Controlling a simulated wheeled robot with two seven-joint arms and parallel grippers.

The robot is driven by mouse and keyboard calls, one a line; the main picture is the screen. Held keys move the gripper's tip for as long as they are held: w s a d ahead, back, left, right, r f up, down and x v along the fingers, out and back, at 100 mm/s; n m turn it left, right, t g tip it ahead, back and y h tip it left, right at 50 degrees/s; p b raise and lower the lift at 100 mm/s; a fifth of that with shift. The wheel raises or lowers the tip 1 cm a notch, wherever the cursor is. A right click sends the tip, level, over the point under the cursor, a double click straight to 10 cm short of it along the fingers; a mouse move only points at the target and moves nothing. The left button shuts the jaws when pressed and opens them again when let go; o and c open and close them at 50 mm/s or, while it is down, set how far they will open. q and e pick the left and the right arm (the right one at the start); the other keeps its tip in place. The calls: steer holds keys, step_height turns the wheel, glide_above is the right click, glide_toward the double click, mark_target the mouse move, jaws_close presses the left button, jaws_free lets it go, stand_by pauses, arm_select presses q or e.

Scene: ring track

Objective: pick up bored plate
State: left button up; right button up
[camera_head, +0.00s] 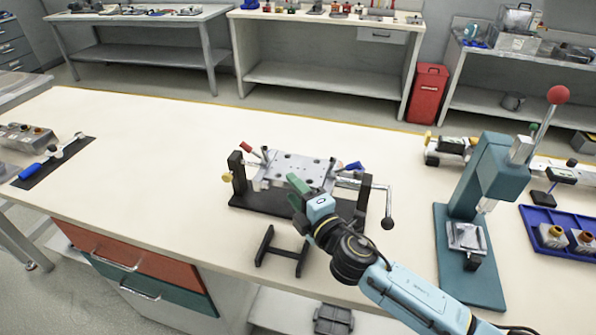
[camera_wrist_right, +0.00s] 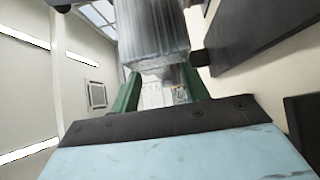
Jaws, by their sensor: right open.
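The bored plate (camera_head: 292,168) is a silver metal plate with several holes. It sits in a dark fixture (camera_head: 262,203) with upright posts on the cream bench. My right gripper (camera_head: 298,184), with green fingers, is at the plate's near edge in the head view. In the right wrist view the gripper (camera_wrist_right: 161,90) has its two green fingers apart, with a grey metal body (camera_wrist_right: 152,38), likely the plate, just beyond them. I cannot tell whether the fingers touch it. My left gripper is not in view.
A crank handle (camera_head: 388,218) sticks out right of the fixture. A black stand (camera_head: 281,252) is at the bench's front edge. A teal press (camera_head: 496,170) and a blue tray (camera_head: 548,225) stand to the right. The bench left of the fixture is mostly clear.

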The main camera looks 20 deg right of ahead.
mark_target(289, 185)
steer(key=x, duration=0.3)
steer(key=shift+w+a, duration=0.15)
steer(key=shift+w, duration=0.5)
steer(key=shift+c, duration=0.2)
steer(key=shift+a, duration=0.1)
steer(key=c, duration=0.9)
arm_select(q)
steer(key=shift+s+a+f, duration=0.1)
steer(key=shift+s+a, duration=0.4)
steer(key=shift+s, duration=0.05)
arm_select(e)
jaws_close()
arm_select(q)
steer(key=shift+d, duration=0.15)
arm_select(e)
steer(key=shift+r, duration=0.1)
